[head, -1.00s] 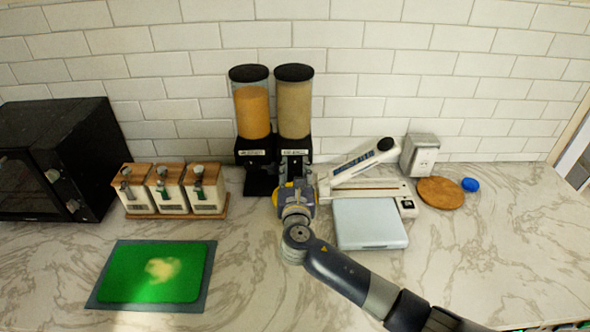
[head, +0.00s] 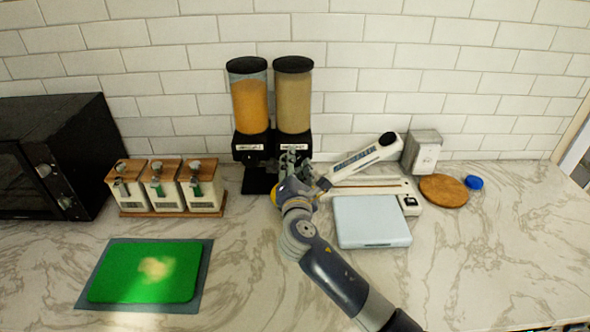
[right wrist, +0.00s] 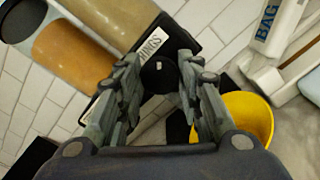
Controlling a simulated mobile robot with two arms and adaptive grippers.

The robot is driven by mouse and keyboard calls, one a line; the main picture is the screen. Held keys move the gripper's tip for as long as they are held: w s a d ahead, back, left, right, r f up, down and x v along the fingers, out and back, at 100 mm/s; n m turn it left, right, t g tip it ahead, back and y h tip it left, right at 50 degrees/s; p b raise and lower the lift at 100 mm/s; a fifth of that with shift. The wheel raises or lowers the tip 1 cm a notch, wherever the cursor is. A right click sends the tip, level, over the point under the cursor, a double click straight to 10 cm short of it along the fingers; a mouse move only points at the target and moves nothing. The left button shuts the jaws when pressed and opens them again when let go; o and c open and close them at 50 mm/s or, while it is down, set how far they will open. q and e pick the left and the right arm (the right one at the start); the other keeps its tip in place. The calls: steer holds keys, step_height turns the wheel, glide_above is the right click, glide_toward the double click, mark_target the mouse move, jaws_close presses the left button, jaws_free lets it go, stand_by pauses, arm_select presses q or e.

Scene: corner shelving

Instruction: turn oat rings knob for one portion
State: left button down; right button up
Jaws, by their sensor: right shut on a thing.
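The oat rings dispenser is the right one of a pair, with a beige-filled clear canister (head: 294,100), a black lid and a black base. Its label (right wrist: 165,42) shows partly in the right wrist view, ending in "INGS". Its round black knob (right wrist: 158,77) sits between the fingers of my right gripper (head: 292,160), which is shut on it at the front of the base. The fingers hide the knob in the head view. A yellow bowl (right wrist: 248,115) is below the gripper, mostly hidden by my arm in the head view. My left gripper is not in view.
An orange-filled dispenser (head: 250,105) stands close on the left. A bag sealer (head: 360,160) and a pale blue scale (head: 371,221) are close on the right. Three wood-lidded canisters (head: 165,188) and a green board (head: 146,270) are left. The front counter is clear.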

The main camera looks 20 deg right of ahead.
steer(key=m+b, duration=0.1)
steer(key=m, duration=0.1)
steer(key=m+b, duration=0.1)
steer(key=m, duration=0.1)
steer(key=shift+d+f+m, duration=0.1)
steer(key=shift+f+m, duration=0.1)
steer(key=shift+m, duration=0.1)
steer(key=shift+r+m+b, duration=0.1)
steer(key=shift+m+b, duration=1.1)
steer(key=shift+m, duration=1)
steer(key=o, duration=1.1)
steer(key=shift+c, duration=0.2)
steer(key=v, duration=1.2)
